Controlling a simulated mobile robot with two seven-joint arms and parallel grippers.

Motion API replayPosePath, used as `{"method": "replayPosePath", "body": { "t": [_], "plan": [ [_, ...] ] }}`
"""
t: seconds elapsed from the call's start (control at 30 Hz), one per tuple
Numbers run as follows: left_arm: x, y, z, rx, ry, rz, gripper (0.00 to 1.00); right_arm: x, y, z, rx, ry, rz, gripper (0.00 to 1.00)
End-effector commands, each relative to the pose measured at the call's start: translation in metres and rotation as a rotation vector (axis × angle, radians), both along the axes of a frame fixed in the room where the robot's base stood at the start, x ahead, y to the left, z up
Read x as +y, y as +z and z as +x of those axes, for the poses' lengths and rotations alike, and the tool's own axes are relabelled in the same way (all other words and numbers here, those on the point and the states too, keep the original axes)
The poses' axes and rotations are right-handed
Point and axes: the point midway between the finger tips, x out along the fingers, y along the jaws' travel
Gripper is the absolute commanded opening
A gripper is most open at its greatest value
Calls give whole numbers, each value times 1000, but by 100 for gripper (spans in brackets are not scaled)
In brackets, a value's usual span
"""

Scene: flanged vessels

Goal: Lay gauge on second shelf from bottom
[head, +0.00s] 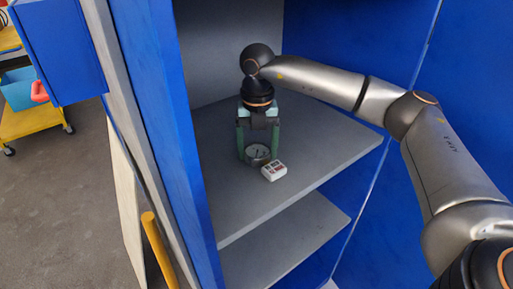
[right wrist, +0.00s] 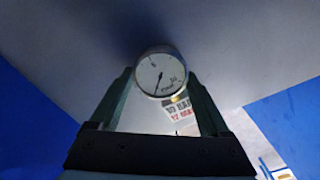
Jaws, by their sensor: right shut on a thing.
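In the right wrist view the gauge dial (right wrist: 160,73) faces the camera between the fingertips. The gauge is at or just above the shelf surface; I cannot tell if it touches. A lower grey shelf (head: 285,245) shows beneath this one. My left gripper is not in view.
The blue cabinet side (head: 185,150) stands left of the shelf. The shelf is clear to the right and behind. A yellow cart (head: 35,120) stands far left.

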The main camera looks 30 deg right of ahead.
Motion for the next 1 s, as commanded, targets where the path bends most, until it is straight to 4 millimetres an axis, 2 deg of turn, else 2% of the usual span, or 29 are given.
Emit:
{"method": "replayPosePath", "body": {
  "t": [0.07, 0.47, 0.5, 0.63, 0.87, 1.0],
  "plan": [
    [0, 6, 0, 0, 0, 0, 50, 0, -3, 3, -1, -1, 0, 6],
    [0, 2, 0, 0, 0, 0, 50, 0, -11, 4, -3, -1, 1, 6],
    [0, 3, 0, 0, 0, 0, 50, 0, -10, 4, -1, -1, 0, 85],
    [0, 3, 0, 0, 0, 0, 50, 0, -10, 4, -1, -1, 0, 100],
    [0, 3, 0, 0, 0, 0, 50, 0, -9, 4, -1, -1, 0, 100],
    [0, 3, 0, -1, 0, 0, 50, 0, 1, 5, -3, -1, 1, 100]
  ]
}}
